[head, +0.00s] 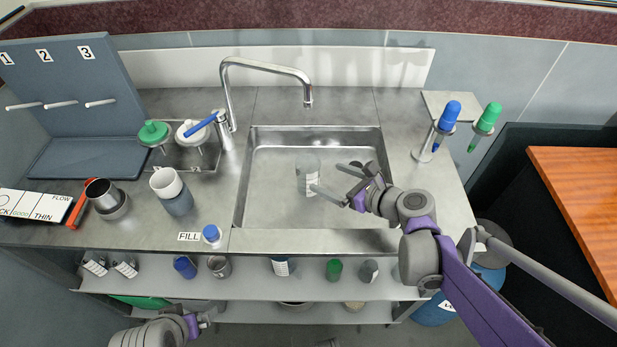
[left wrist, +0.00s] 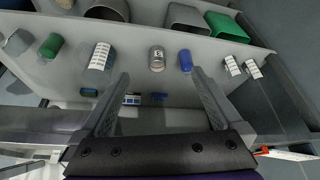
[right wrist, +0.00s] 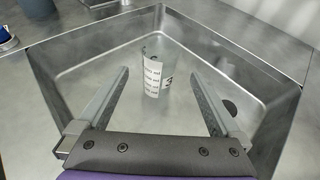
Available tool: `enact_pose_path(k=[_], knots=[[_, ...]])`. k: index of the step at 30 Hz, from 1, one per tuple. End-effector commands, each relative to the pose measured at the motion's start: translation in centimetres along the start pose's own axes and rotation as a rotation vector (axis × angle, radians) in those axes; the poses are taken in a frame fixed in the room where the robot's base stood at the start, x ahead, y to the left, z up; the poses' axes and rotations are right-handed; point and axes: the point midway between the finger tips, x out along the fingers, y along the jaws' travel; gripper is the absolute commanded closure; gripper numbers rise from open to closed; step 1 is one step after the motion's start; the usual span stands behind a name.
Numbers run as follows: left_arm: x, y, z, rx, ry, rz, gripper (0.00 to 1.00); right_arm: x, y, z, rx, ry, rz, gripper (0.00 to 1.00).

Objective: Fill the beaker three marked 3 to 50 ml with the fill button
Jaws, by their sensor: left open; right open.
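The clear beaker three (head: 307,168) stands upright in the sink, left of my right gripper (head: 328,178). In the right wrist view the beaker (right wrist: 155,68) sits ahead between the fingers, with white graduation labels and a "3" on its side. My right gripper is open, and nothing is clamped in it. The blue fill button (head: 211,233) is on the counter's front edge beside the FILL label (head: 189,237). The tap spout (head: 308,98) hangs over the back of the sink. My left gripper (left wrist: 161,72) is open and empty, low in front of the shelf under the counter.
The sink (head: 262,200) has raised walls around the beaker. A rack (head: 439,140) with blue and green droppers is at the right. A numbered peg board (head: 70,80) stands at the left. Bottles line the lower shelf (head: 245,283).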

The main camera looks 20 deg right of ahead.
Motion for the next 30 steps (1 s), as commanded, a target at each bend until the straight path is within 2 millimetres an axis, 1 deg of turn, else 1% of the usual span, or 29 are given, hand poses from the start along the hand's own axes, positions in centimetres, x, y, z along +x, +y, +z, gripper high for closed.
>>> enact_pose_path(k=[1, 2, 3, 5, 6, 8, 9, 11, 12, 16, 30], knots=[[0.0, 0.0, 0.0, 0.0, 0.0, 0.0, 0.09, 0.0, 0.0, 0.0, 0.0, 0.0, 0.0, 0.0], [0.0, 0.0, 0.0, 0.0, 0.0, 0.0, 0.14, 0.0, 0.0, 0.0, 0.0, 0.0, 0.0, 0.0], [0.0, 0.0, 0.0, 0.0, 0.0, 0.0, 0.22, 0.0, 0.0, 0.0, 0.0, 0.0, 0.0, 0.0], [0.0, 0.0, 0.0, 0.0, 0.0, 0.0, 0.32, 0.0, 0.0, 0.0, 0.0, 0.0, 0.0, 0.0], [0.0, 0.0, 0.0, 0.0, 0.0, 0.0, 0.4, 0.0, 0.0, 0.0, 0.0, 0.0, 0.0, 0.0], [0.0, 0.0, 0.0, 0.0, 0.0, 0.0, 0.5, 0.0, 0.0, 0.0, 0.0, 0.0, 0.0, 0.0], [0.0, 0.0, 0.0, 0.0, 0.0, 0.0, 0.58, 0.0, 0.0, 0.0, 0.0, 0.0, 0.0, 0.0], [0.0, 0.0, 0.0, 0.0, 0.0, 0.0, 0.68, 0.0, 0.0, 0.0, 0.0, 0.0, 0.0, 0.0], [0.0, 0.0, 0.0, 0.0, 0.0, 0.0, 0.76, 0.0, 0.0, 0.0, 0.0, 0.0, 0.0, 0.0], [0.0, 0.0, 0.0, 0.0, 0.0, 0.0, 0.99, 0.0, 0.0, 0.0, 0.0, 0.0, 0.0, 0.0], [0.0, 0.0, 0.0, 0.0, 0.0, 0.0, 1.0, 0.0, 0.0, 0.0, 0.0, 0.0, 0.0, 0.0]])
